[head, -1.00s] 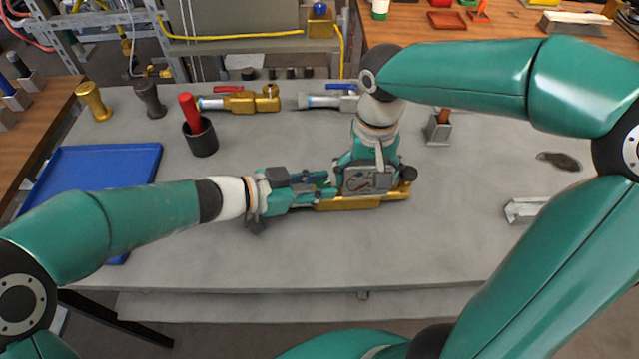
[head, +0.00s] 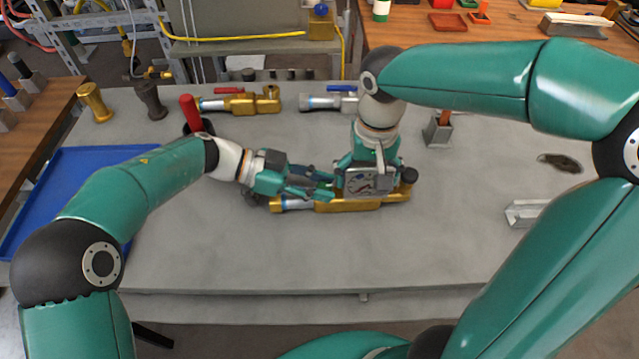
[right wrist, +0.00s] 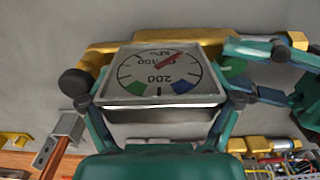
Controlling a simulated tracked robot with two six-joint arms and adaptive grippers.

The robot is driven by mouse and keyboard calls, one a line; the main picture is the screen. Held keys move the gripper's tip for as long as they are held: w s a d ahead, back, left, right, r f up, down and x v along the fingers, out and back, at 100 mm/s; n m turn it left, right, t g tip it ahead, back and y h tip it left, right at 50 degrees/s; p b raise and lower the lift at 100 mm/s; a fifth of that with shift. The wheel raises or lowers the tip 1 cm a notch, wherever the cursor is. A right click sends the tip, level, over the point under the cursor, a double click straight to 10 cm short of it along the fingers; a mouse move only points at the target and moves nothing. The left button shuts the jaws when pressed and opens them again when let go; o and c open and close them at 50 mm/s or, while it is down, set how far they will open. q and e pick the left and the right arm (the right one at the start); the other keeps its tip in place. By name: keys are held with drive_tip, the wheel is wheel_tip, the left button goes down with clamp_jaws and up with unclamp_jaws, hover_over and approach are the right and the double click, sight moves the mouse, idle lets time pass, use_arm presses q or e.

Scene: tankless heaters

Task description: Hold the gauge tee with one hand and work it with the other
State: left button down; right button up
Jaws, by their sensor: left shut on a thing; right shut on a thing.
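The gauge tee (head: 355,203) lies lengthwise on the grey bench, a brass body with a pale and blue end at its left and a dark knob at its right. Its square gauge (head: 361,182) also shows in the right wrist view (right wrist: 158,76), upside down with a red needle. My right gripper (head: 368,177) comes from above and is shut on the gauge housing, a finger on either side. My left gripper (head: 325,189) comes from the left and is shut on a part of the tee beside the gauge; its fingers hide that part. Its fingers also show in the right wrist view (right wrist: 262,52).
Behind lie a brass valve (head: 240,102) with a red handle and a silver valve (head: 325,102) with a blue handle. A red-handled tool (head: 189,108) stands behind my left arm. A blue tray (head: 85,160) lies left, a metal bracket (head: 522,213) right. The front bench is clear.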

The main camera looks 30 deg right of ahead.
use_arm(q)
drive_tip(key=shift+r, duration=0.1)
use_arm(e)
drive_tip(key=shift+s+a+f, duration=0.1)
drive_tip(key=shift+f, duration=0.05)
use_arm(q)
drive_tip(key=c, duration=0.8)
unclamp_jaws()
drive_tip(key=shift+c, duration=0.2)
drive_tip(key=v, duration=1.2)
use_arm(e)
drive_tip(key=o, duration=1.5)
use_arm(q)
drive_tip(key=shift+w, duration=0.1)
use_arm(e)
drive_tip(key=shift+o, duration=0.2)
